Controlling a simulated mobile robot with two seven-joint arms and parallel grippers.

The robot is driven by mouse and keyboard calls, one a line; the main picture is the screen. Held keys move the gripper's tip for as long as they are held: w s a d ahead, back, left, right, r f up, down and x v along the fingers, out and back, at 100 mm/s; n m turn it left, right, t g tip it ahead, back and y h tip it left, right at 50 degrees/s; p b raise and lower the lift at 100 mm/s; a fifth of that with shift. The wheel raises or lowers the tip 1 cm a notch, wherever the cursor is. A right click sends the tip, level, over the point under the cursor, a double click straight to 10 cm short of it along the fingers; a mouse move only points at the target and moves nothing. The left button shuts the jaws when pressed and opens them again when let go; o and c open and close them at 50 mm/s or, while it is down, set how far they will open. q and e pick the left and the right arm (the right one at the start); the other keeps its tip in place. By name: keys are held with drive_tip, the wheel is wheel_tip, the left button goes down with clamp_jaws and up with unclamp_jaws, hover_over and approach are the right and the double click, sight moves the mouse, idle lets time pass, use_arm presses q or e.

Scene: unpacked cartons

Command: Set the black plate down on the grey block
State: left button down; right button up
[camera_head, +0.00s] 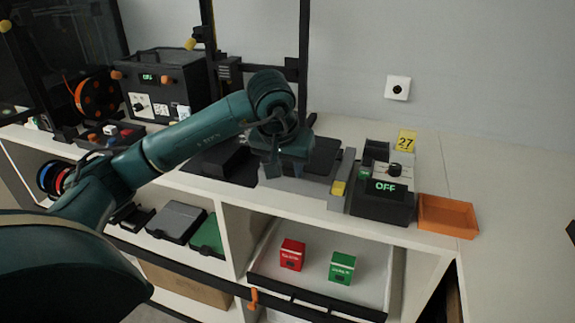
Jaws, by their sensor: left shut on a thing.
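My left gripper (283,158) is over the bench top, at the end of the teal arm that comes in from the left. It is shut on the black plate (325,155), a flat dark sheet that shows mostly to the right of the gripper. The grey block (290,184) is low and light grey, directly below the gripper and the plate. The plate and my wrist hide much of its top. I cannot tell whether the plate touches the block. My right gripper is not in view.
A grey upright with a yellow piece (338,188) stands close right of the plate. Beyond it are a black box reading OFF (384,205) and an orange tray (447,215). A black frame (304,60) rises behind. An open drawer below holds red (292,254) and green (342,267) boxes.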

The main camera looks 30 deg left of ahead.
use_arm(q)
drive_tip(key=shift+f, duration=0.15)
drive_tip(key=shift+f+b, duration=0.9)
drive_tip(key=shift+f, duration=0.1)
drive_tip(key=c, duration=1)
unclamp_jaws()
drive_tip(key=shift+o, duration=0.2)
drive_tip(key=shift+r, duration=0.1)
drive_tip(key=shift+r+p, duration=1.25)
drive_tip(key=shift+r, duration=0.35)
drive_tip(key=v, duration=1.3)
